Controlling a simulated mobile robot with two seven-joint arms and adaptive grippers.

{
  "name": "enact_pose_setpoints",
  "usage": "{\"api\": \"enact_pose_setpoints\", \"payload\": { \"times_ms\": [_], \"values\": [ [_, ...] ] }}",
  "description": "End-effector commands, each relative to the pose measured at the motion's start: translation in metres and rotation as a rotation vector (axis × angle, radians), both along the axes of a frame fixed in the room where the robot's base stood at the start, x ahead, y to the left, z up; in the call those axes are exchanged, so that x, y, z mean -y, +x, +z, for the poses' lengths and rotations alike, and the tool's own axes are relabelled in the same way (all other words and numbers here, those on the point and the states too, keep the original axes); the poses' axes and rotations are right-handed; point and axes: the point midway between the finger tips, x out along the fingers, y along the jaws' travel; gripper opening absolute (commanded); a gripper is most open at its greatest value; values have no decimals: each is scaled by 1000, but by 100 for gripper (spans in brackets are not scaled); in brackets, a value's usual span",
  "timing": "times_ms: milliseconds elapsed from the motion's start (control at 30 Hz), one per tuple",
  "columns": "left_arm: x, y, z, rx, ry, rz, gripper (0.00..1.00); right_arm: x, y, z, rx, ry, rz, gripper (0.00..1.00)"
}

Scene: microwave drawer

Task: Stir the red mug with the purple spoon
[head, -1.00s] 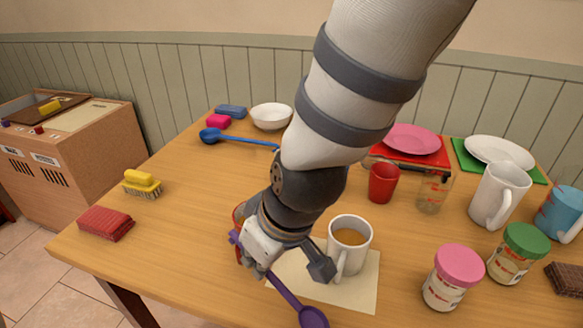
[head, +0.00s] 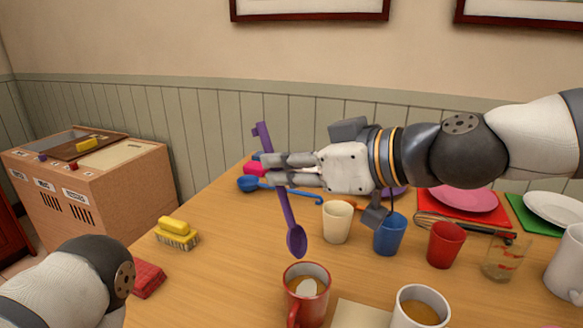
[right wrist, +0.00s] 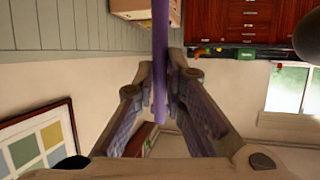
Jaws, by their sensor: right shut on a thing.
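My right gripper (head: 283,169) comes in from the right in the head view. It is shut on the purple spoon (head: 287,212), which hangs nearly upright with its bowl down. The spoon's handle also runs between the fingers in the right wrist view (right wrist: 160,50). The red mug (head: 318,304) stands near the bottom of the head view, with brown liquid and a pale patch inside. In the picture the spoon's bowl is just above and behind the mug's rim, apart from it. My left arm shows at lower left, but its gripper is out of view.
A white mug of brown liquid (head: 402,316) stands right of the red mug. Cream (head: 336,224), blue (head: 388,238) and red (head: 443,248) cups stand behind them. A yellow brush (head: 177,236) lies at left.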

Motion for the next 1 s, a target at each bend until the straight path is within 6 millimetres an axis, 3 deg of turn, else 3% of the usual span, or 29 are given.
{"api": "enact_pose_setpoints", "payload": {
  "times_ms": [33,300,1000],
  "values": [
    [0,-6,-7,-21,0,0,72,-2,2,-12,-10,-1,0,0],
    [0,-21,-23,-72,0,-3,72,-12,9,-36,-8,-1,0,0],
    [-1,-40,-46,-132,0,-5,72,8,-5,-96,-4,-1,0,0]
  ]
}}
